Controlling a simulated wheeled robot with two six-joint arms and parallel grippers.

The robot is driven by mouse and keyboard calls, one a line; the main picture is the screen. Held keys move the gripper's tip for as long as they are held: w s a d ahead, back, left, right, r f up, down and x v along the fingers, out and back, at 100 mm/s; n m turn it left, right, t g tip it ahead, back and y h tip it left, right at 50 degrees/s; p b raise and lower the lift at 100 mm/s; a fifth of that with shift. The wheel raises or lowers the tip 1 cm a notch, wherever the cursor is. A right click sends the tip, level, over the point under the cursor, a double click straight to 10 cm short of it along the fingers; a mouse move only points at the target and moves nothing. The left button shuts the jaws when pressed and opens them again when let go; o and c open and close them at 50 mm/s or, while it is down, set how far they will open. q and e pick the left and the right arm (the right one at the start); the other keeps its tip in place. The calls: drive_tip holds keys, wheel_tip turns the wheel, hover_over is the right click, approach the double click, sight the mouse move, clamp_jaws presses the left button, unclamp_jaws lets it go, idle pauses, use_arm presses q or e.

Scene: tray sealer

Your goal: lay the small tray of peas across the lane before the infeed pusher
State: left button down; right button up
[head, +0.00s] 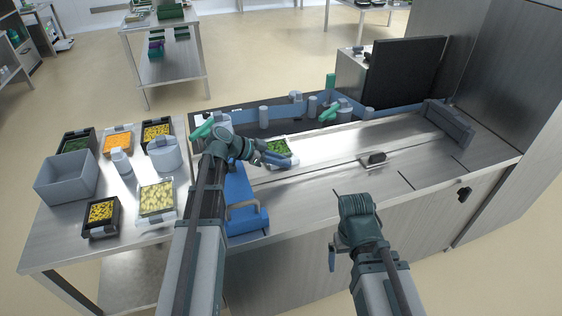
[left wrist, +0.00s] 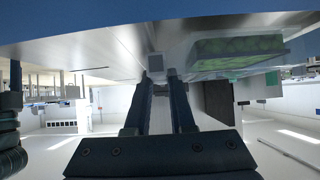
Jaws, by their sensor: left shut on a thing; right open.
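The small tray of peas (head: 278,147), with green contents and a pale rim, is over the left part of the steel lane (head: 315,152). My left gripper (head: 284,161) is shut on it at its near edge; in the left wrist view the fingers (left wrist: 160,78) are close together beside the tray (left wrist: 237,50). Whether the tray rests on the steel or hangs just above it I cannot tell. My right gripper (head: 333,258) is open, low in front of the machine.
Left of the machine, a side table (head: 60,225) holds a grey bin (head: 67,177), several filled trays and containers. Blue rails and green-handled items line the lane's back.

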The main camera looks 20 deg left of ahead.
use_arm(q)
drive_tip(key=shift+s+d+f, duration=0.1)
drive_tip(key=shift+s+f, duration=0.1)
drive_tip(key=shift+f, duration=0.05)
drive_tip(key=c, duration=0.8)
unclamp_jaws()
drive_tip(key=shift+s+d+f, duration=0.1)
drive_tip(key=shift+s, duration=0.1)
drive_tip(key=shift+o, duration=0.2)
drive_tip(key=shift+r, duration=0.25)
drive_tip(key=p+v, duration=0.2)
drive_tip(key=v, duration=0.1)
drive_tip(key=p+v, duration=0.3)
drive_tip(key=v, duration=0.1)
drive_tip(key=w+p+v, duration=0.1)
drive_tip(key=p+v, duration=0.1)
drive_tip(key=v, duration=0.2)
drive_tip(key=shift+s+r+p, duration=0.15)
drive_tip(key=shift+r+p, duration=0.2)
drive_tip(key=shift+r, duration=0.15)
drive_tip(key=shift+s+a+r, duration=0.15)
drive_tip(key=shift+s+a, duration=0.05)
drive_tip(key=shift+a, duration=0.35)
